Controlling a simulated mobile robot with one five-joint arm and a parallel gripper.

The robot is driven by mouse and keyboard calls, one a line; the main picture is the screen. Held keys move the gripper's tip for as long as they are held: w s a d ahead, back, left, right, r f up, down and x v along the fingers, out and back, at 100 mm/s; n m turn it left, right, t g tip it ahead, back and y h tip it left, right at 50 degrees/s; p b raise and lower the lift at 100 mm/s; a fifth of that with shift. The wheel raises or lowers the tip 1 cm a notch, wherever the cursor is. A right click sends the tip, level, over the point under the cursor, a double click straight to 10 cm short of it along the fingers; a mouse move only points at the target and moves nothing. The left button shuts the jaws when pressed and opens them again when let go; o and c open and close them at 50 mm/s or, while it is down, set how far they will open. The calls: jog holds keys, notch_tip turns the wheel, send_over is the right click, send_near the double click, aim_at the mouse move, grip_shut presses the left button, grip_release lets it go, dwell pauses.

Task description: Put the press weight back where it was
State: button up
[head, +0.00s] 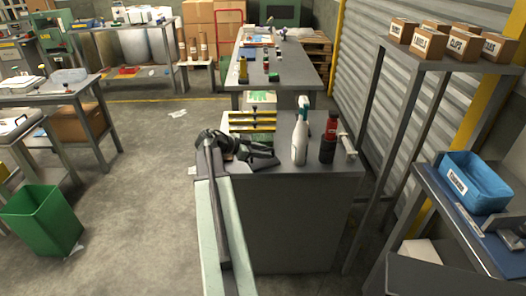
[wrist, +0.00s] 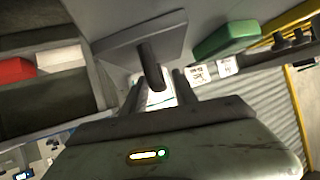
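In the wrist view, a grey square plate with a dark round post, which looks like the press weight (wrist: 150,57), lies ahead of my gripper. My gripper (wrist: 159,80) has its two fingers apart, one on each side of the post's near end. A gap shows beside the right finger, and I see no clear grip on the post. In the head view, my dark gripper (head: 262,155) is over the left end of a grey bench (head: 330,172).
On the bench stand a white spray bottle (head: 299,143) and a dark bottle with a red top (head: 329,138), right of my gripper. Yellow bars (head: 252,122) lie behind it. A shelf with cardboard boxes (head: 430,40) stands at right. The floor at left is mostly clear around a green bin (head: 42,220).

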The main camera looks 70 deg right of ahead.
jog(key=shift+w+a+r+p, duration=0.15)
jog(key=shift+r+p, duration=0.15)
jog(key=shift+r, duration=0.05)
jog(key=p+v, duration=0.5)
jog(key=v, duration=0.6)
jog(key=shift+w+a, duration=0.15)
jog(key=w+a+f+n+t+y, duration=0.2)
jog(key=w+a+f+n+t, duration=0.15)
jog(key=w+a+n, duration=0.6)
jog(key=w+a+f+n+t+y, duration=0.1)
jog(key=w+a+f+n+t, duration=0.3)
jog(key=w+a, duration=0.9)
jog(key=a+f+n+y, duration=0.2)
jog(key=a+n, duration=0.5)
jog(key=a, duration=1.1)
jog(key=w+a+f+n+y, duration=0.1)
jog(key=a+f+n+y, duration=0.2)
jog(key=a, duration=1.5)
jog(key=n+t+y, duration=0.1)
jog(key=n, duration=0.3)
jog(key=shift+w+a, duration=0.3)
